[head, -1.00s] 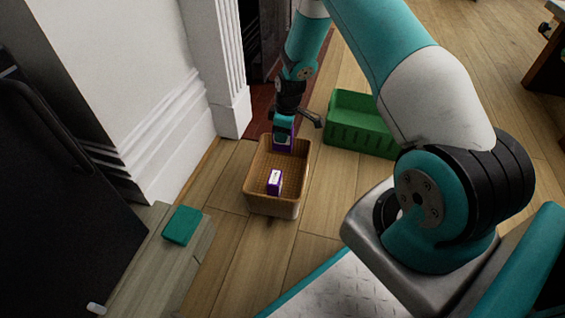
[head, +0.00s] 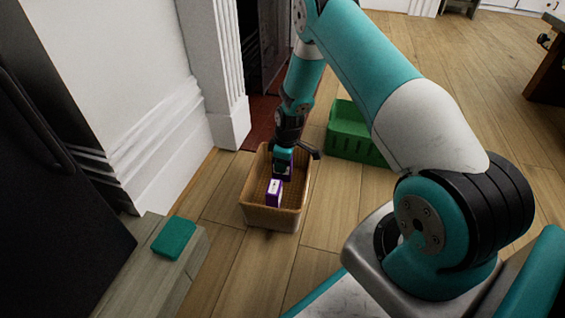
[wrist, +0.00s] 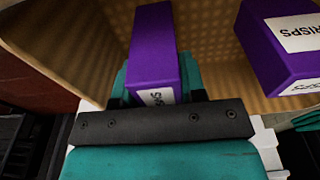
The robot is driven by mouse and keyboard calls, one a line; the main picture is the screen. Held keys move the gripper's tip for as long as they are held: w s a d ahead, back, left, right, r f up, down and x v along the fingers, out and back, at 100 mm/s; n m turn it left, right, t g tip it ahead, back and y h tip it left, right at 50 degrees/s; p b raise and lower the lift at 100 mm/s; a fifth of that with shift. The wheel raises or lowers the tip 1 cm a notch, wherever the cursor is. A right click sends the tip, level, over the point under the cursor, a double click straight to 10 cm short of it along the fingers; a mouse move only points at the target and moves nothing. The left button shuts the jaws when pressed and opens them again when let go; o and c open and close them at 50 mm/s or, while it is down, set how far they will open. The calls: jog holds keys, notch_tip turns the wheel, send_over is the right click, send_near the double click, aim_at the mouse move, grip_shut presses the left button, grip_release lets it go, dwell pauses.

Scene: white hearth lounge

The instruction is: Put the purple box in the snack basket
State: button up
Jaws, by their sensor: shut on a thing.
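The snack basket (head: 262,217), a tan woven open-topped bin, stands on the wooden floor in the middle of the head view. My gripper (head: 283,163) points down into its far part and is shut on a purple box (wrist: 153,55). This box shows only partly below the gripper in the head view; its underside is hidden, so I cannot tell whether it touches the basket floor. A second purple box (head: 274,192) with a white label sits in the nearer part of the basket. It also shows at right in the wrist view (wrist: 283,50), apart from the held box.
A green crate (head: 352,140) stands on the floor to the right behind the basket. A teal box-like item (head: 174,238) lies on a pale ledge (head: 150,275) at left. A white fluted column (head: 228,90) rises behind the basket. Bare floor lies in front of it.

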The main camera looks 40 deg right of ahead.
jog(key=o, duration=0.9)
jog(key=r+p, duration=0.2)
jog(key=r, duration=0.2)
jog(key=r+p, duration=0.3)
jog(key=r, duration=0.1)
jog(key=s+d+r+p, duration=0.1)
jog(key=r+p, duration=0.1)
jog(key=r, duration=0.2)
jog(key=s+a+r+m+y, duration=0.1)
jog(key=s+a+r, duration=0.3)
jog(key=a+r, duration=0.65)
jog(key=s+a+r+y, duration=0.1)
jog(key=s+a+r, duration=0.45)
jog(key=r, duration=0.75)
jog(key=shift+g+y, duration=0.5)
jog(key=shift+y, duration=0.1)
jog(key=s+a+r, duration=0.3)
jog(key=s, duration=0.3)
jog(key=s+a+r, duration=0.3)
jog(key=s, duration=0.3)
jog(key=s+a+r, duration=0.3)
jog(key=s, duration=0.3)
jog(key=shift+s+a, duration=0.1)
jog(key=shift+s, duration=0.05)
